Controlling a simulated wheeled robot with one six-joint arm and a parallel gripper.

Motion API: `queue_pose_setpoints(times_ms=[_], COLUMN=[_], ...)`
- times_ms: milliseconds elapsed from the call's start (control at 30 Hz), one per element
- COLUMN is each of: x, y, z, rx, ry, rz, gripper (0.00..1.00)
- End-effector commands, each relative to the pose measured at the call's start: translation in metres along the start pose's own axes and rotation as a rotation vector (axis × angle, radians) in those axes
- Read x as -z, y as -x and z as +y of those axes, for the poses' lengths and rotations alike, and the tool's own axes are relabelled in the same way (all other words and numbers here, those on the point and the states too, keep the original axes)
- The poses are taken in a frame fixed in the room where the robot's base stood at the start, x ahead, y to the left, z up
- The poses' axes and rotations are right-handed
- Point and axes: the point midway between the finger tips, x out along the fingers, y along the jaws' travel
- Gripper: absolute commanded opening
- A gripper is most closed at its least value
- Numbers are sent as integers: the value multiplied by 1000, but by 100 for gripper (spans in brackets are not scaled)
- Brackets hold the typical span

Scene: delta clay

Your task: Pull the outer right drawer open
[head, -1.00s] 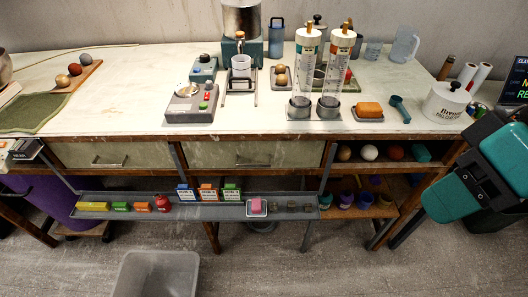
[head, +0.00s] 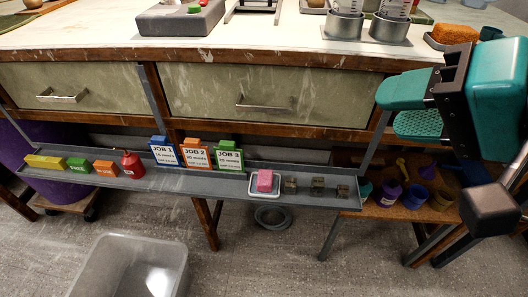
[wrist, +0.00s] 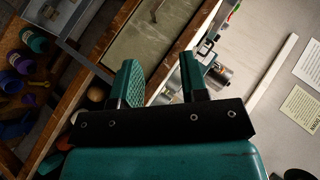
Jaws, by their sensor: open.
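The right-hand drawer of the two in view (head: 215,92) has a pale green front with a silver bar handle (head: 266,106), and it looks shut. My gripper (head: 388,111) is right of this drawer, its teal fingers pointing left, apart from the handle. In the wrist view the gripper (wrist: 162,82) is open and empty, with the drawer front (wrist: 150,45) ahead and its handle (wrist: 153,12) near the top edge. The left-hand drawer (head: 100,85) also looks shut, with its own handle (head: 62,96).
A grey rail shelf (head: 215,188) runs below the drawers, holding job cards, small blocks, a red bottle and a pink block (head: 265,181) in a dish. Cups (head: 415,196) stand on a lower shelf at right. A clear bin (head: 130,265) is on the floor.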

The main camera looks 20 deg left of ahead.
Motion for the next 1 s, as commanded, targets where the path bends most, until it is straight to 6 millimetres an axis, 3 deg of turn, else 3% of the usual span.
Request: queue_pose_setpoints(times_ms=[33, 300, 600, 800, 1000], x=[-15, -38, -48, -43, -36], y=[-26, -79, -97, -100, -117], z=[25, 55, 65, 57, 46], rx=[45, 316, 505, 523, 518], ry=[-44, -306, -480, -501, -502], rz=[28, 152, 192, 192, 190], gripper=[40, 40, 40, 40, 40])
